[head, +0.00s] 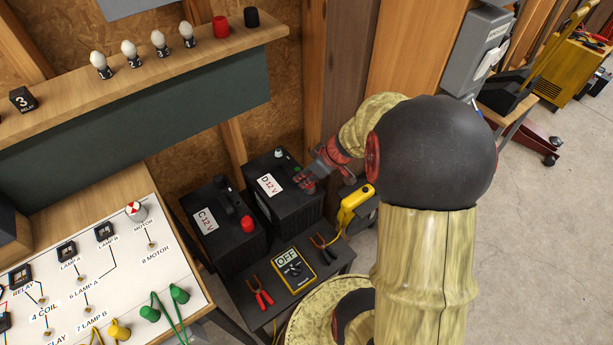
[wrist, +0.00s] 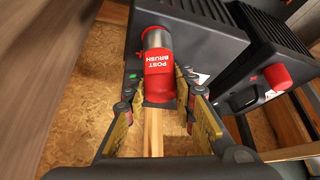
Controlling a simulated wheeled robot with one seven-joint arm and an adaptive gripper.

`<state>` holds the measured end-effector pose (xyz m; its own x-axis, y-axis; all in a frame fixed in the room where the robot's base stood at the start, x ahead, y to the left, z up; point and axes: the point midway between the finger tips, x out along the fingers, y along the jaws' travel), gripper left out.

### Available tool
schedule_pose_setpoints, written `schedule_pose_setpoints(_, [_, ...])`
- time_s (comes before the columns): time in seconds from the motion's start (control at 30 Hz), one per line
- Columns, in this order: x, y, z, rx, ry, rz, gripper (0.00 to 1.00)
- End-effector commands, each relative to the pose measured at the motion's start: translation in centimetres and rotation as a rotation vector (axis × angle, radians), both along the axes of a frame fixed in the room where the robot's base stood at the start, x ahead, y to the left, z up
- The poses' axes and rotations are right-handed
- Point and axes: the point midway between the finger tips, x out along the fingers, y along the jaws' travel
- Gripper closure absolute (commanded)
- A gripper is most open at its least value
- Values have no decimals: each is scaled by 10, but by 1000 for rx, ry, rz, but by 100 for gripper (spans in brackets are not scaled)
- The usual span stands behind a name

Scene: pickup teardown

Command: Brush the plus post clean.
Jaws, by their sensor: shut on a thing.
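My gripper (head: 308,174) is at the right front part of the battery marked D 12 V (head: 284,208). In the wrist view my gripper (wrist: 157,98) is shut on the red post brush (wrist: 159,70), with a finger on each side of it. The brush's grey metal end (wrist: 156,38) points at the dark battery casing (wrist: 205,45). Battery D's other post (head: 279,153) shows at the back.
Battery C 12 V (head: 218,238), with a red cap (head: 248,225), stands close on the left. A meter reading OFF (head: 292,268), red pliers (head: 260,293) and a yellow tool (head: 352,203) are near. The shelf holds bulbs and a red cap (head: 221,27).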

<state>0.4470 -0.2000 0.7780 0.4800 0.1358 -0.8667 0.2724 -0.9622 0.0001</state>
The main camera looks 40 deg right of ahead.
Motion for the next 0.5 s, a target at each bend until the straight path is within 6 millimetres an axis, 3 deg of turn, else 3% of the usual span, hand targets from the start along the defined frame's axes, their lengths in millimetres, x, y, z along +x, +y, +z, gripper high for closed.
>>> schedule_pose_setpoints(0.27, [-1, 4, -4, 11, 6, 21, 100])
schedule_pose_setpoints(0.5, [-5, 7, -4, 11, 5, 345, 100])
